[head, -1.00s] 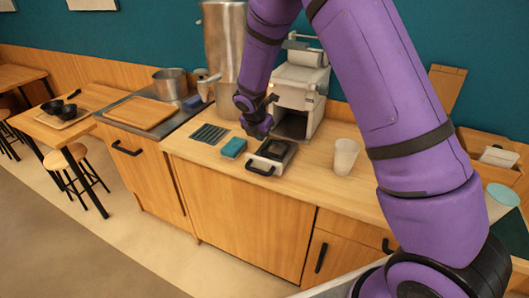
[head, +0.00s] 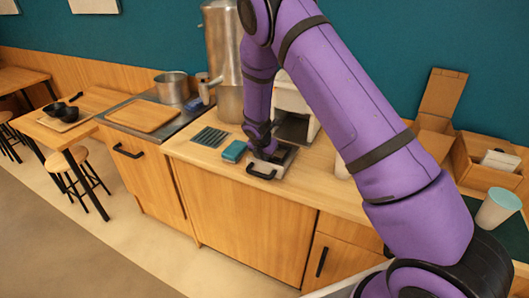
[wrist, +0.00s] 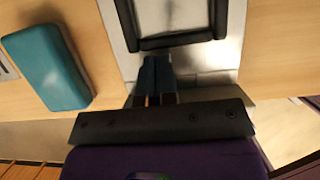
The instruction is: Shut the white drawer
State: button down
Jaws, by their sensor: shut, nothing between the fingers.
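The white drawer (head: 284,160) juts from the low front of the white machine (head: 291,97) on the counter. Its black handle (head: 262,173) faces the counter's front edge. My gripper (head: 266,154) is low at the drawer and hides part of it. In the wrist view my gripper (wrist: 156,78) is shut and empty, its fingertips close to a black U-shaped bar (wrist: 172,41) over a grey metal surface. I cannot tell whether they touch it. The drawer's inside is mostly hidden by my arm.
A teal block (head: 234,151) lies just left of the drawer; it also shows in the wrist view (wrist: 46,66). A dark slatted mat (head: 210,137) lies farther left. A pale cup (head: 342,166) is partly behind my arm. A wooden box (head: 485,174) stands at right.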

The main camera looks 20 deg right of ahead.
dwell(0.3)
jog(key=w+d, duration=0.6)
jog(key=shift+w+d, duration=0.3)
jog(key=shift+d, duration=0.1)
